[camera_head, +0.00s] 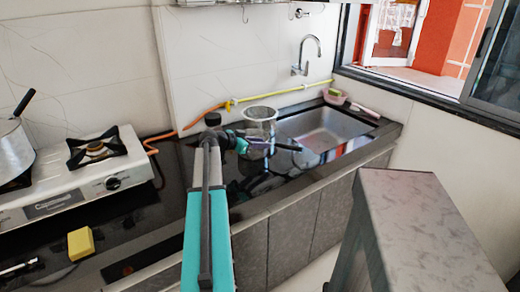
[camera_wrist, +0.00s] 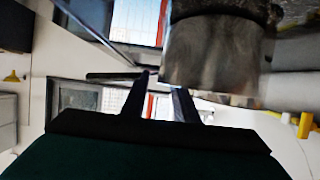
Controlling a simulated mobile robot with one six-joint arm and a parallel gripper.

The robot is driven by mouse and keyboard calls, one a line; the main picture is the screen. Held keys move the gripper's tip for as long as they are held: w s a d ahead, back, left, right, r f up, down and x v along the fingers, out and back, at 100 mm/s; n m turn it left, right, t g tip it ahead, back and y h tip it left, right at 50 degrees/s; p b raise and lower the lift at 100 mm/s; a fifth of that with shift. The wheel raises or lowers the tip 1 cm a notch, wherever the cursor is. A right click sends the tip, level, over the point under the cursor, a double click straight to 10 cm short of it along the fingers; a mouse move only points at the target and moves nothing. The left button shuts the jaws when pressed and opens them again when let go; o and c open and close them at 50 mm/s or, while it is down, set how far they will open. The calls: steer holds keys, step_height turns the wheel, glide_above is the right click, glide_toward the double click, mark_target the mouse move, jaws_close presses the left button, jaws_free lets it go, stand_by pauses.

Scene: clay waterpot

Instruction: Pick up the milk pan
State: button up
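A silvery metal pan (camera_head: 260,118), which I take as the milk pan, is beside the sink on the dark counter in the head view. My gripper (camera_head: 262,144) is close in front of it, and a thin dark handle-like bar (camera_head: 286,147) sticks out to the right there. In the wrist view the pan's metal wall (camera_wrist: 212,55) fills the upper right, close to the fingers. A dark bar (camera_wrist: 112,76) runs up to the fingertips of my gripper (camera_wrist: 162,82). The fingers stand a narrow gap apart. I cannot tell whether they press on the bar.
A second metal pan (camera_head: 12,150) with a black handle sits on the white stove (camera_head: 85,175) at left. A yellow sponge (camera_head: 80,243) lies in front of it. The sink (camera_head: 322,130) and faucet (camera_head: 306,57) are at right. A grey surface (camera_head: 425,225) stands in the right foreground.

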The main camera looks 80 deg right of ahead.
steer(key=shift+c, duration=0.3)
jaws_close()
steer(key=shift+r, duration=0.15)
steer(key=shift+r+b, duration=0.35)
steer(key=shift+r, duration=1.25)
steer(key=s+a+b, duration=0.1)
steer(key=s+a, duration=0.2)
steer(key=a, duration=0.4)
steer(key=s+a+r+b, duration=0.1)
steer(key=s+a, duration=0.1)
steer(key=a, duration=0.6)
steer(key=shift+s+r, duration=0.3)
steer(key=shift+s, duration=0.1)
